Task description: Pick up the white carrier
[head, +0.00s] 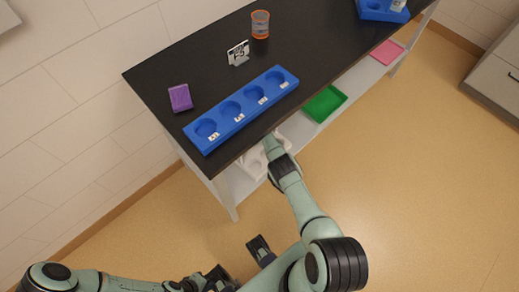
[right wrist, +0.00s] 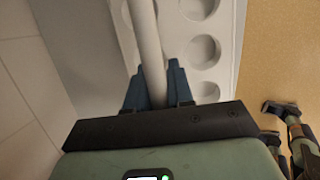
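The white carrier (head: 253,165) is on the shelf under the black tabletop, mostly hidden by the table and my right arm in the head view. In the right wrist view its pale tray (right wrist: 205,48) has a row of round wells, and its round handle bar (right wrist: 150,50) runs between the fingers. My right gripper (right wrist: 157,85) has a finger against each side of this bar and looks shut on it. My left gripper (head: 260,249) is away from the table, low in the head view; its finger gap is unclear.
On the black table (head: 190,72) stand a blue rack (head: 240,108) with labelled wells, a purple block (head: 180,97), a small sign (head: 238,53) and an orange-rimmed cup (head: 260,24). The shelf holds a green tray (head: 324,103) and a pink mat (head: 386,52). The floor in front is clear.

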